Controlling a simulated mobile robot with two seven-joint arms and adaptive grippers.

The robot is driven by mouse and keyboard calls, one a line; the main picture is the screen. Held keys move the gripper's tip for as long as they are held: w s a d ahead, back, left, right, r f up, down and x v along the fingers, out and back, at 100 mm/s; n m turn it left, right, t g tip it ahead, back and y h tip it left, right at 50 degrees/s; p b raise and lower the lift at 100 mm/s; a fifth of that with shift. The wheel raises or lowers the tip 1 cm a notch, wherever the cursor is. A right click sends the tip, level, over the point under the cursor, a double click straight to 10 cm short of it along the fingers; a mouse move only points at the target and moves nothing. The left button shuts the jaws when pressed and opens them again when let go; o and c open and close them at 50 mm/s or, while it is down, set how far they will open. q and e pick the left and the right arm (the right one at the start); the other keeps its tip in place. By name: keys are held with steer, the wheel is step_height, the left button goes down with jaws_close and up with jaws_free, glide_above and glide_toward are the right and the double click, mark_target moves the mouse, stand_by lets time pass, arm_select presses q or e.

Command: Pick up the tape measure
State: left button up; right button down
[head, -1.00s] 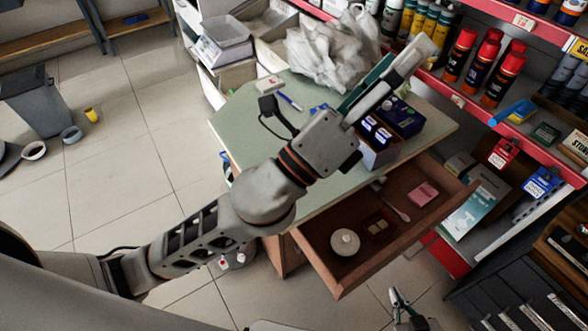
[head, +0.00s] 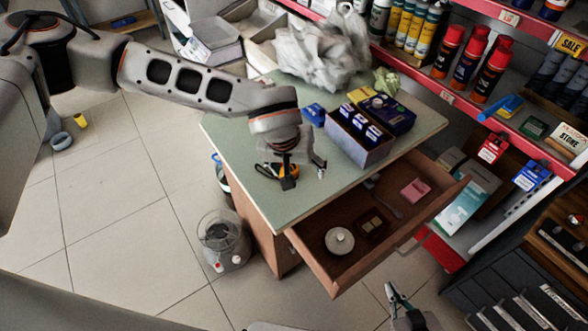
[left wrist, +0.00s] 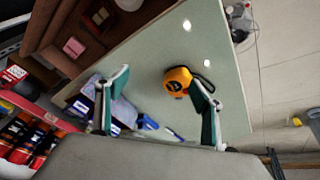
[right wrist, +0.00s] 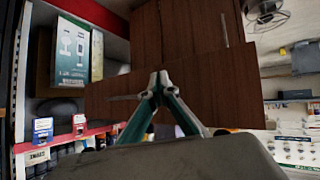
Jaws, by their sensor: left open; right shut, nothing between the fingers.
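The tape measure (head: 289,171), orange and black with a dark strap, lies on the green tabletop near its left edge. My left gripper (head: 300,163) points down over it, partly hiding it. In the left wrist view the tape measure (left wrist: 177,80) shows between the open fingers of my left gripper (left wrist: 160,78), closer to the right finger, with tabletop visible around it. I cannot tell the exact height gap. My right gripper (head: 392,292) is low at the front, away from the table. It is shut and empty in the right wrist view (right wrist: 160,80).
A box of dark blue packs (head: 360,138) and a crumpled plastic bag (head: 322,50) stand on the table behind. An open drawer (head: 325,270) juts out at front right, holding a round white item (head: 340,240). Red-edged shelves (head: 440,92) run along the right.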

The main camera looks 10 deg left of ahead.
arm_select(q)
steer(key=shift+t+y, duration=0.4)
steer(key=shift+y, duration=0.2)
steer(key=w+a, duration=0.1)
steer(key=w+a+r, duration=0.1)
steer(key=w+a, duration=0.1)
steer(key=shift+a, duration=0.3)
steer(key=shift+x, duration=0.95)
steer(key=x, duration=0.5)
steer(key=shift+a+f+b, duration=0.2)
steer(key=shift+f+b, duration=0.15)
steer(key=shift+f, duration=0.05)
steer(key=c, duration=1.4)
